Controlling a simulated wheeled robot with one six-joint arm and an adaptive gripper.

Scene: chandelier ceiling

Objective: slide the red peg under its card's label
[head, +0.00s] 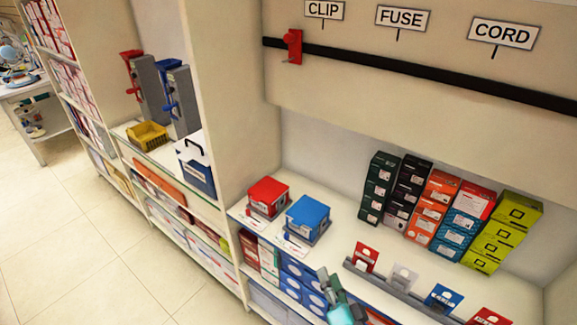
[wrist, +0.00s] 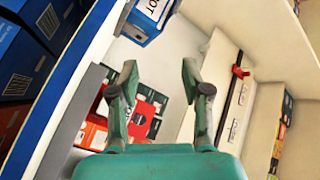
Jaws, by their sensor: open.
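The red peg (head: 292,46) sits on a black rail (head: 420,72) at its left end, left of and below the CLIP label (head: 324,10). The FUSE label (head: 403,18) and CORD label (head: 504,33) are further right. The peg also shows in the wrist view (wrist: 240,72). Below, a grey strip (head: 395,289) holds a red card (head: 366,257), a pale card (head: 403,277), a blue card (head: 443,298) and another red card (head: 489,317), cut off; their print is too small to read surely. My gripper (head: 329,279) is open, low in front of the shelf, away from the peg; its fingers (wrist: 158,84) look empty.
A red box (head: 268,195) and a blue box (head: 308,216) stand on the shelf left of the card strip. Stacks of dark, orange, blue and yellow-green boxes (head: 500,235) stand behind the cards. The rail right of the peg is clear.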

